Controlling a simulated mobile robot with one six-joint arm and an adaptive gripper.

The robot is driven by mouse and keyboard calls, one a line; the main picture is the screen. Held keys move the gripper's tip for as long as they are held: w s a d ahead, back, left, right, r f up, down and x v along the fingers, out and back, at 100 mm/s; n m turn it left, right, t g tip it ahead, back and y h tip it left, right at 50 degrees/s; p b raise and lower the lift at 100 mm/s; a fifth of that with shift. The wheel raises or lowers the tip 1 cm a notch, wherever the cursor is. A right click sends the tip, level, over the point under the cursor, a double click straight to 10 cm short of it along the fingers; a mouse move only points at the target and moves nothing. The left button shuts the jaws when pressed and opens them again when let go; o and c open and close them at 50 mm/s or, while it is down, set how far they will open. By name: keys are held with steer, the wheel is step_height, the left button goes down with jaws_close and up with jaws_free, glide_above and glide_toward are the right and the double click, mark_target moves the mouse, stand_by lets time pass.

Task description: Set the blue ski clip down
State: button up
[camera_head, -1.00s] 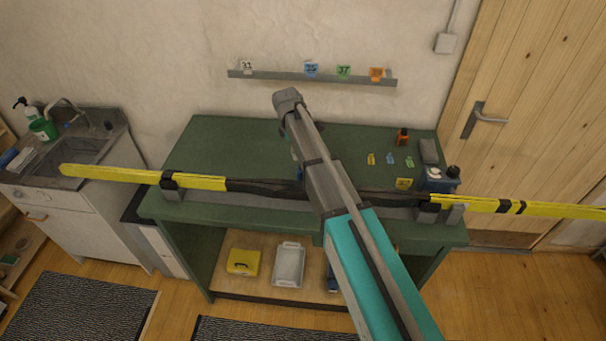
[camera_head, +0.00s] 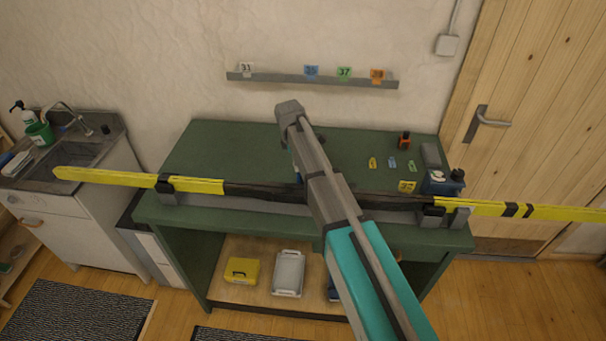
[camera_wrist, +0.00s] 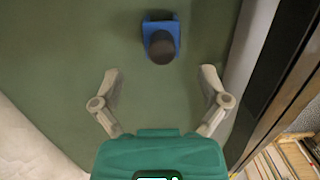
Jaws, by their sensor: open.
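In the wrist view, a blue clip-like piece (camera_wrist: 160,30) with a dark round part (camera_wrist: 162,48) sits on the green bench (camera_wrist: 75,40). It lies beyond my fingertips, roughly centred between them, and no finger touches it. My gripper (camera_wrist: 161,80) is open, with its two pale fingers wide apart and nothing between them. In the head view my own arm crosses the bench and hides the gripper. A small bit of blue (camera_head: 294,158) shows beside my arm there, probably the same piece.
A yellow and black ski (camera_head: 110,178) lies along the bench front in holders. Small coloured tags (camera_head: 392,161), an orange item (camera_head: 404,139) and a dark blue box (camera_head: 452,182) stand at the right. Numbered cards (camera_head: 344,72) sit on the wall rail (camera_head: 290,78).

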steer(key=shift+f, duration=0.1)
steer(key=f+b, duration=0.1)
steer(key=d+f+b, duration=0.1)
steer(key=f+b, duration=0.1)
steer(key=shift+s, duration=0.15)
steer(key=shift+d+f+b, duration=0.25)
steer(key=shift+f+b, duration=0.7)
steer(key=shift+b, duration=0.1)
steer(key=c, duration=1.2)
steer(key=shift+c, duration=0.2)
steer(key=shift+r, duration=0.2)
